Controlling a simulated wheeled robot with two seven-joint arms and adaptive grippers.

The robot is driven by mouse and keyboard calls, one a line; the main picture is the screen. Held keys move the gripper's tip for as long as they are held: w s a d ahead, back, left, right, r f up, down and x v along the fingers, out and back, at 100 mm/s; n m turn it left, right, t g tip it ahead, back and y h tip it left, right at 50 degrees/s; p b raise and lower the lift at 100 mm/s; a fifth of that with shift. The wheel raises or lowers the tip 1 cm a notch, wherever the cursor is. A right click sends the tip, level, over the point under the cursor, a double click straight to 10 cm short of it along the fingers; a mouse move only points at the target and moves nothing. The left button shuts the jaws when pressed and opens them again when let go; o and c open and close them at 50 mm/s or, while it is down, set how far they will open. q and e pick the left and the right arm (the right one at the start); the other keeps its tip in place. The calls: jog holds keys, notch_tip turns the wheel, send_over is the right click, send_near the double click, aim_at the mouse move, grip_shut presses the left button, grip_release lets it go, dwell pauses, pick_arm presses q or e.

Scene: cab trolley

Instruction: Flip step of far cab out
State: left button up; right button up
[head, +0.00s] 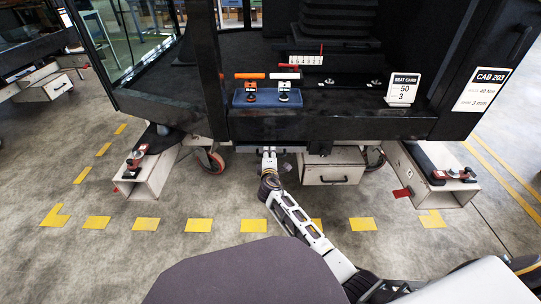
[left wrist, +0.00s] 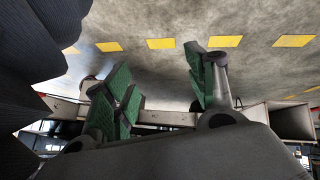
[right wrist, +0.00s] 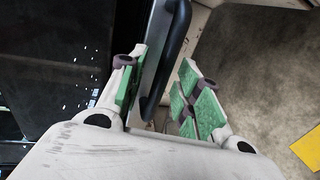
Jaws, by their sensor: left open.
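A dark cab (head: 380,125) with a "CAB 203" card stands in front of me. My right gripper (head: 268,152) is at the cab's lower front edge, left of a drawer. In the right wrist view my right gripper (right wrist: 164,72) is open, with a black bar handle (right wrist: 168,55) and the edge of a grey panel (right wrist: 156,40) between its fingers. I cannot tell whether either finger touches them, or whether this panel is the step. My left gripper (left wrist: 155,68) is open and empty in the left wrist view, out of the head view.
A wooden drawer (head: 332,177) sits under the cab. Box-shaped trolley beams with red clamps stick out at left (head: 145,182) and right (head: 440,190). A caster (head: 210,160) stands near the left beam. A tool tray (head: 268,98) lies on the cab ledge. The floor in front is clear.

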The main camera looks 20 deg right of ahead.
jog(key=c, duration=0.5)
grip_shut()
pick_arm(q)
jog(key=shift+s+d+f, duration=0.1)
jog(key=shift+s+f, duration=0.2)
jog(key=shift+s, duration=0.25)
jog(key=shift+w, duration=0.1)
